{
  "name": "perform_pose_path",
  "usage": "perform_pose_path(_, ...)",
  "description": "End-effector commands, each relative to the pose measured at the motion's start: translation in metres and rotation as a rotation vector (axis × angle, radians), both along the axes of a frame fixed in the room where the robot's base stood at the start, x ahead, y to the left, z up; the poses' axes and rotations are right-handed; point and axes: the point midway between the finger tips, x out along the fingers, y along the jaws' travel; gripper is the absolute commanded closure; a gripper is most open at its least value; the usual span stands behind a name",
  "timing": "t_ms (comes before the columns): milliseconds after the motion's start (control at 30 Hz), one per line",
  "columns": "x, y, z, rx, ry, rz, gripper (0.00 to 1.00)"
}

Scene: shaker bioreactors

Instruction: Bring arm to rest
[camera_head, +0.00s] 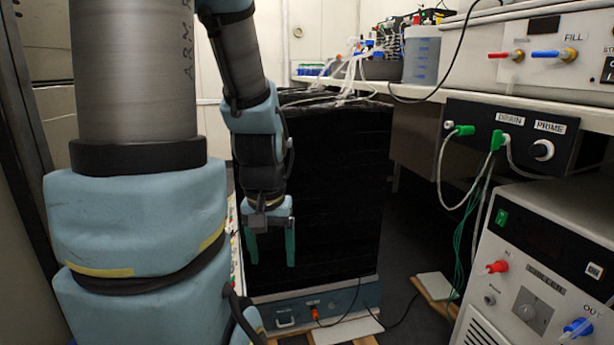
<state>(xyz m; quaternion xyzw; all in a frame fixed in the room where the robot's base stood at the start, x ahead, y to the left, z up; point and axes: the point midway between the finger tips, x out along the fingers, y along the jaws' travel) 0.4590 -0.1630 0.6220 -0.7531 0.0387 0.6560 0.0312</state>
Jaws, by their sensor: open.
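My gripper (270,250) hangs from my bent arm near the middle of the view, with its two green fingers pointing down. The fingers are apart and nothing shows between them. Behind it stands a tall black-covered box (338,190). I cannot tell how far the fingers are from its front. My large grey and blue arm links fill the left side of the view and hide what lies behind them.
A blue-grey base unit (335,303) sits under the black box. A chiller (545,270) stands at the right, below a panel marked DRAIN and PRIME (512,137). Green cables (477,220) hang there. A shelf (455,97) holds a container (421,55) and tubing.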

Motion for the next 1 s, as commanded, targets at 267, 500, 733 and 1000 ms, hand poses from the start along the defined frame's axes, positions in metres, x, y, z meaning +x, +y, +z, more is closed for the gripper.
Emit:
perform_pose_path(267, 0.0, 0.0, 0.1, 0.0, -0.001, 0.0, 0.27)
perform_pose_path(500, 0.001, 0.0, 0.176, 0.0, -0.001, 0.0, 0.27)
perform_pose_path(733, 0.001, 0.0, 0.248, 0.0, -0.001, -0.001, 0.27)
perform_pose_path(1000, 0.0, 0.0, 0.308, 0.0, -0.001, -0.001, 0.27)
